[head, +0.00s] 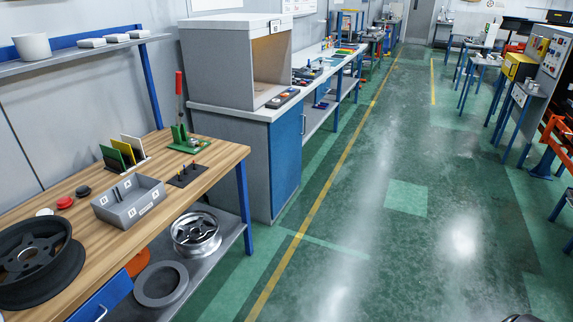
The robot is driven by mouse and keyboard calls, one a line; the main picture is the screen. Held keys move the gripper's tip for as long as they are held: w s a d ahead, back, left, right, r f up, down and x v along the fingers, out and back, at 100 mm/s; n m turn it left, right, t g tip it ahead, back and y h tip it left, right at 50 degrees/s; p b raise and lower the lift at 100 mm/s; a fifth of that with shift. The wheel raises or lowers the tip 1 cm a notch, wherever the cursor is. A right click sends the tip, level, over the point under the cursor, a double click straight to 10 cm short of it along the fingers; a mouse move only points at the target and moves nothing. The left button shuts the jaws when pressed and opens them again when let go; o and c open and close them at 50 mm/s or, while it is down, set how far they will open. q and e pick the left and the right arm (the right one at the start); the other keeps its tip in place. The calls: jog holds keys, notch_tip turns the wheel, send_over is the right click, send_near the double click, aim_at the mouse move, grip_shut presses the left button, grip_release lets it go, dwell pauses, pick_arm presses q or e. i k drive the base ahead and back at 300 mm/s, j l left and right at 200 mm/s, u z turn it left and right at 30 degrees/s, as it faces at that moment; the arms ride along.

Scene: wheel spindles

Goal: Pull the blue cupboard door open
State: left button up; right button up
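The blue cupboard door (286,160) is on the aisle-facing side of a grey cupboard (232,165), left of the picture's middle. It looks shut, flush with the cupboard's edges. A small pale handle (303,124) shows near its far upper edge. Neither of my grippers can be made out in the head view. A small dark shape (520,318) shows at the bottom edge on the right, too cut off to identify.
A grey open-fronted box (235,60) stands on the cupboard. In front is a wooden workbench (215,155) with a grey tray (128,200), a wheel and a blue drawer (103,298) below. The green floor (400,240) to the right is clear. Benches line the far right.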

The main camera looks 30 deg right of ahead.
aim_at(285, 134)
jog(key=i+l+z, duration=0.4)
jog(key=l, duration=0.15)
jog(key=i+l+z, duration=0.7)
jog(key=i+z, duration=0.15)
jog(key=i, duration=0.2)
jog(key=i+l+z, duration=0.1)
jog(key=i+z, duration=0.3)
jog(key=i, duration=0.95)
jog(key=i+l+u, duration=0.1)
jog(key=i, duration=0.7)
